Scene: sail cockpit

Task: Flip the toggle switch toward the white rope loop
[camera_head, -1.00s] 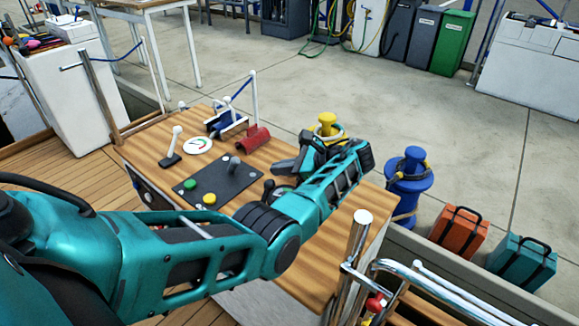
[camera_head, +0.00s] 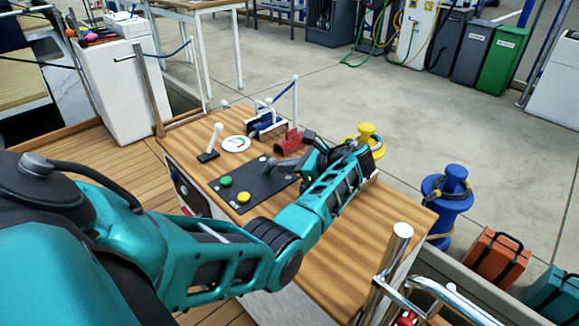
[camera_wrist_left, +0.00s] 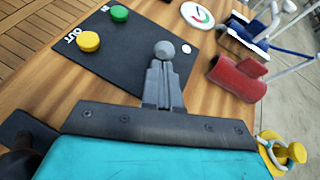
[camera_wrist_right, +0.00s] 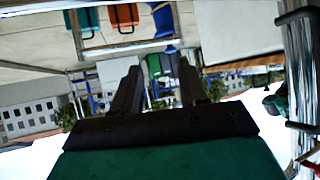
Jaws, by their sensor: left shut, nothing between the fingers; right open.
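The toggle switch (camera_head: 270,164) is a short lever with a grey ball top, standing on a black panel (camera_head: 246,189) on the wooden console. In the left wrist view, its ball (camera_wrist_left: 164,49) shows right at the tips of my left gripper (camera_wrist_left: 162,66). The fingers are shut with nothing between them and hide the lever's lower part; contact cannot be told. The left gripper (camera_head: 279,165) also shows in the head view, beside the toggle. A whitish rope loop (camera_wrist_left: 272,142) lies around a yellow bollard (camera_wrist_left: 297,152). My right gripper (camera_wrist_right: 160,80) is open and empty, away from the console.
A green button (camera_wrist_left: 119,13) and a yellow button (camera_wrist_left: 88,42) sit on the panel. A red curved part (camera_wrist_left: 237,78) stands nearby. A white lever (camera_head: 211,141) and a round gauge (camera_head: 236,143) are farther back. The console's front right is clear wood.

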